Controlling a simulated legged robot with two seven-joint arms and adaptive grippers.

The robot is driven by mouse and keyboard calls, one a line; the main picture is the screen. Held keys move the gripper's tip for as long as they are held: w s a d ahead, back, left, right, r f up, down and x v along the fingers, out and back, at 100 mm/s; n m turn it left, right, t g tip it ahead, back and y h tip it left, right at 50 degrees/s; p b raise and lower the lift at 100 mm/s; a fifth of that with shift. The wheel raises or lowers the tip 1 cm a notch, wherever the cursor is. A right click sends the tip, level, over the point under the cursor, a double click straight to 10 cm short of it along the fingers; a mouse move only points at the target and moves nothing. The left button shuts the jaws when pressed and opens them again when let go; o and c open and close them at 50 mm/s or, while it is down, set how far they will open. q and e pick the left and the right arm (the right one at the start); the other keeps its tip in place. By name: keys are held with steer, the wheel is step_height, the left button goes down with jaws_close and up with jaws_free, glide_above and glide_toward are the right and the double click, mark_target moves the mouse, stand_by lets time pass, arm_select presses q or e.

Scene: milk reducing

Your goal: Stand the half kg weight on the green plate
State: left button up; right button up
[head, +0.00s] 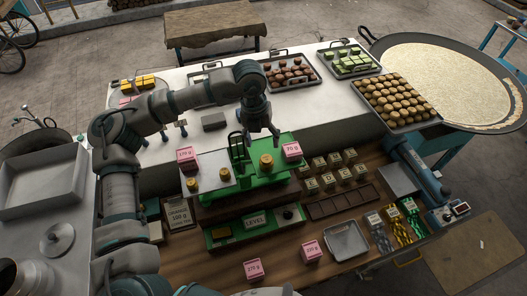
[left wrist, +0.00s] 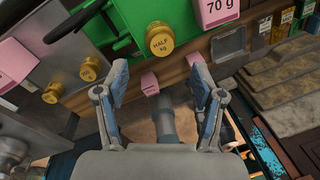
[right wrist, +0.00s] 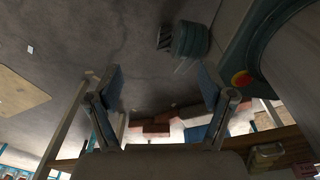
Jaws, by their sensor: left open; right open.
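The brass half kg weight (head: 266,160) stands upright on the green plate (head: 281,168) of the balance, beside the pink 70 g box (head: 292,150). In the left wrist view, the weight (left wrist: 160,40) shows its "HALF kg" top face. My left gripper (head: 262,137) is open and empty, above and apart from the weight in the head view. The left wrist view shows both its fingers (left wrist: 160,88) spread, with nothing between them. My right gripper (right wrist: 162,82) is open and empty in the right wrist view, away from the balance; I cannot make it out in the head view.
The balance's silver plate (head: 209,165) holds a pink 170 g box (head: 186,154) and two smaller brass weights. Pink boxes (head: 253,269) stand on the wooden front. Several small blocks and a dark empty tray (head: 342,202) lie right of the balance. Loaded trays stand behind.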

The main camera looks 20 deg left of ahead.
arm_select(q)
steer(key=r, duration=0.2)
steer(key=a+r, duration=0.1)
steer(key=r, duration=0.2)
steer(key=shift+a+r+b, duration=0.1)
steer(key=shift+r+b, duration=0.1)
steer(key=shift+b, duration=0.15)
